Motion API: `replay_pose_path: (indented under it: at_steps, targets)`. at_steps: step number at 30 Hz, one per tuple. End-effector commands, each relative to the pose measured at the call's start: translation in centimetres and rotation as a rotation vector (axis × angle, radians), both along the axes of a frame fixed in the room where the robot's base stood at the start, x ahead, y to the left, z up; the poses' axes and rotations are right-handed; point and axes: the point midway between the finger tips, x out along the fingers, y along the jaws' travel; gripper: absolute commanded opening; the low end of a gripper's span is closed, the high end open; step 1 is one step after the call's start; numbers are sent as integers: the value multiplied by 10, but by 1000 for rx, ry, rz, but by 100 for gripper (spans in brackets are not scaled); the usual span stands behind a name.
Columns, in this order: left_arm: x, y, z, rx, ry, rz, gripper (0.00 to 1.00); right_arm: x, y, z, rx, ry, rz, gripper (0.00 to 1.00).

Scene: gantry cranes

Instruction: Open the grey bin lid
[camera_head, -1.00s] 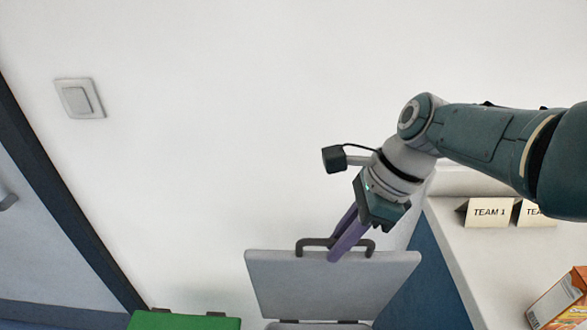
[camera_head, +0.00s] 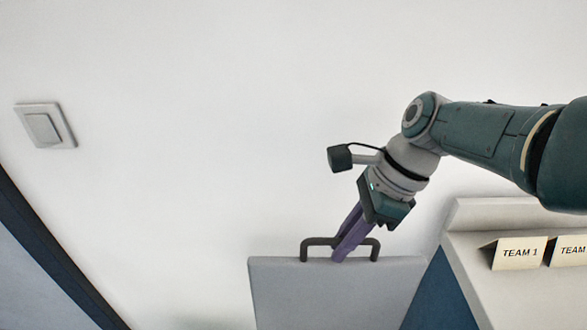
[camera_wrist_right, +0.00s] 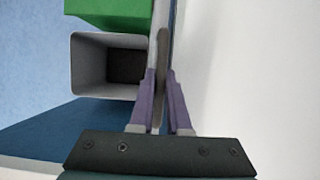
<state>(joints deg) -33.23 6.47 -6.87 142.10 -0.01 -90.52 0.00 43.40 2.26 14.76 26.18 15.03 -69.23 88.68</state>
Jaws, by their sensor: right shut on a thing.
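The grey bin lid (camera_head: 335,292) stands raised, close to upright, at the bottom of the head view. Its dark handle (camera_head: 318,242) is on its top edge. My right gripper (camera_head: 344,256) is shut on the handle, with the purple fingers around the bar. In the right wrist view the fingers (camera_wrist_right: 160,112) close on the lid's handle edge-on, and the grey bin (camera_wrist_right: 88,68) shows beside them with its mouth open and a dark inside. My left gripper is out of view.
A green bin (camera_wrist_right: 110,12) stands beside the grey one. To the right in the head view is a counter (camera_head: 475,255) with a "TEAM 1" card (camera_head: 519,253) and another card. A white wall with a switch (camera_head: 45,126) is behind the lid.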

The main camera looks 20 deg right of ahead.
Motion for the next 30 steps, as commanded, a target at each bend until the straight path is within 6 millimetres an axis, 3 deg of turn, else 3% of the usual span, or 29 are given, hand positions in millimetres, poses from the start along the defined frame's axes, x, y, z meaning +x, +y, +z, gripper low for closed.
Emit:
replay_pose_path:
  at_steps: [6,7,15,23,30]
  targets:
    - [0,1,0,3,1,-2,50,-1,-1,0,-1,2,-1,0]
    - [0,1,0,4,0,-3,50,-1,-1,0,-1,2,-1,16]
    - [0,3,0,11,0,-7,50,0,0,0,0,1,0,45]
    - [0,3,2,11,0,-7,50,0,0,2,1,0,0,45]
    - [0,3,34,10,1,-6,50,-2,-12,36,-1,-2,-1,45]
